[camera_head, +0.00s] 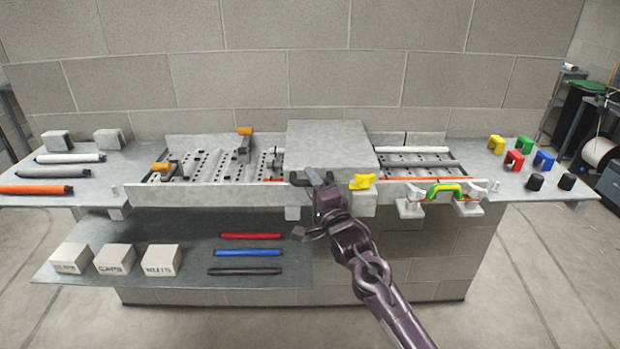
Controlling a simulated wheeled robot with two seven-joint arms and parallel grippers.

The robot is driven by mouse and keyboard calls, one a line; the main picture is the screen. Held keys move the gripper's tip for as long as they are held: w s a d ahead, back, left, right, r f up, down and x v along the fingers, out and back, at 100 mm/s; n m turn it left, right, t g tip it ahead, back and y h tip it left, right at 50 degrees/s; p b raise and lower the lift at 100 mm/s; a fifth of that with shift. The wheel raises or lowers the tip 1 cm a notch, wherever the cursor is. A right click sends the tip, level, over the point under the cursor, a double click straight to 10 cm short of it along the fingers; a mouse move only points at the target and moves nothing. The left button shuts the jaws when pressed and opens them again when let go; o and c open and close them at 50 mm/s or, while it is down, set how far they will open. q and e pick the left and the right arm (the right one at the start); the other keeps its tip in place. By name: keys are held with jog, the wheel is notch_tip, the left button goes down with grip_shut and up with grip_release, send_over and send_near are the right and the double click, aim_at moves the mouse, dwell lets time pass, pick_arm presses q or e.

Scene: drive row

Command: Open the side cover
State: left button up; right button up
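A grey box-shaped cover (330,136) sits over the middle of the long metal drive row and looks closed. A short dark handle (297,179) shows at its front lower left. My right gripper (312,178) reaches up from the lower right to the cover's front, at this handle. Its fingers overlap the handle in the picture, so I cannot tell whether they grip it or only touch it. A yellow knob (362,181) is on the front to the right of the gripper. My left gripper is out of view.
Orange-tipped levers (244,131) stand on the perforated bed at left. Coloured blocks (513,160) lie on the right shelf. A lower shelf (110,232) holds labelled boxes (163,260) and rods (248,252).

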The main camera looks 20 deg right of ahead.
jog(key=shift+w, duration=0.25)
grip_shut()
